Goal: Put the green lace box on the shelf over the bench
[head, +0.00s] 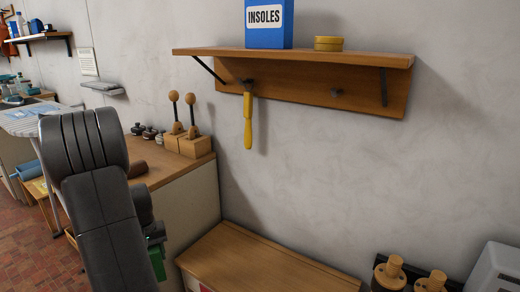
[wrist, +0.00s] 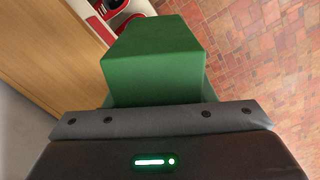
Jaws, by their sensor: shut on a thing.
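The green lace box (wrist: 155,60) fills the upper middle of the wrist view, held at my gripper (wrist: 155,108). In the head view only a small part of the green box (head: 157,262) shows beside my arm, and my gripper (head: 154,234) is mostly hidden behind the arm. My gripper is shut on the box. The wooden shelf (head: 300,58) is on the wall at the upper right, well above the box. The wooden bench (head: 265,265) is below the shelf.
A yellow-handled tool (head: 247,118) hangs from a peg under the shelf. A counter (head: 150,165) with wooden stands and small jars is at the left. Wooden pieces (head: 390,272) and a grey-white object (head: 495,268) are at the lower right. The shelf's right part looks clear.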

